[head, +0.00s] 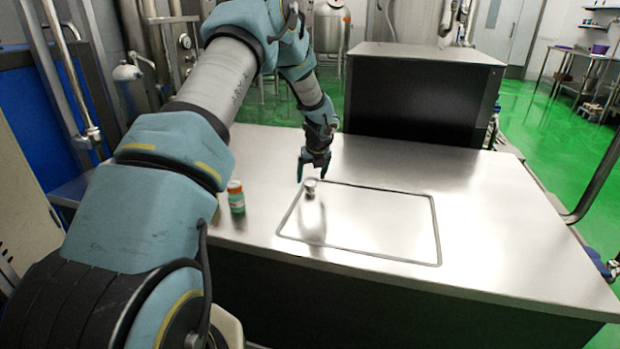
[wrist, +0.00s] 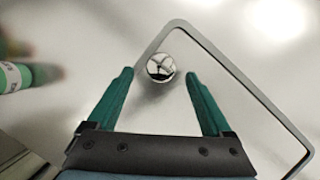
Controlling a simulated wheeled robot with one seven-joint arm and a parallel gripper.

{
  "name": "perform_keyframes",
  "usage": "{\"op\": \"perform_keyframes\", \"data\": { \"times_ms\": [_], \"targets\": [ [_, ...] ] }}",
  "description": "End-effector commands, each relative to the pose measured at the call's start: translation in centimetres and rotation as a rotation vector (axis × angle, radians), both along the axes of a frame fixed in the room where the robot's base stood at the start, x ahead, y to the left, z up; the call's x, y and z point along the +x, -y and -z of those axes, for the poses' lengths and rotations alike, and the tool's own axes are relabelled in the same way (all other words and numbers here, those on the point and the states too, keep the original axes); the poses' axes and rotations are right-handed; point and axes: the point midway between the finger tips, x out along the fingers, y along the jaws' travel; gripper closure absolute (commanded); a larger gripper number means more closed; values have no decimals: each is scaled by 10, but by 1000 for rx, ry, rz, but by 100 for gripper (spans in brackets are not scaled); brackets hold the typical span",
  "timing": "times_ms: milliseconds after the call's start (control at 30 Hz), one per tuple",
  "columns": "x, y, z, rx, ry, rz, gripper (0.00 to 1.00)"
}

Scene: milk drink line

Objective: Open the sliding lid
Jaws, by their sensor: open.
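The sliding lid (head: 375,226) is a flat steel panel set in the steel counter, outlined by a dark rectangular seam. It looks closed. A small round metal knob (head: 310,187) stands near its far left corner. My gripper (head: 313,178) is open and points down just above and behind the knob. In the wrist view, my gripper (wrist: 160,84) has its two teal fingers apart. The knob (wrist: 160,67) shows between and slightly beyond the fingertips, with nothing held. Part of the lid's frame (wrist: 240,75) shows there too.
A small green and white bottle with an orange cap (head: 236,197) stands on the counter (head: 480,200) left of the lid. It is partly visible in the wrist view (wrist: 14,76). A dark box-like unit (head: 420,95) stands behind the counter. The counter right of the lid is clear.

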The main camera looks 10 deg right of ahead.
Motion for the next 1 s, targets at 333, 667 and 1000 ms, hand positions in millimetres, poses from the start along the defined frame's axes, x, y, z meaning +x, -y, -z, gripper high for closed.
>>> {"op": "perform_keyframes", "data": {
  "times_ms": [333, 667, 1000],
  "targets": [
    [9, 0, 20, -1, 0, -1, 16],
    [8, -1, 20, -1, 0, -1, 32],
    [8, -1, 20, 0, 0, -1, 70]
  ]
}}
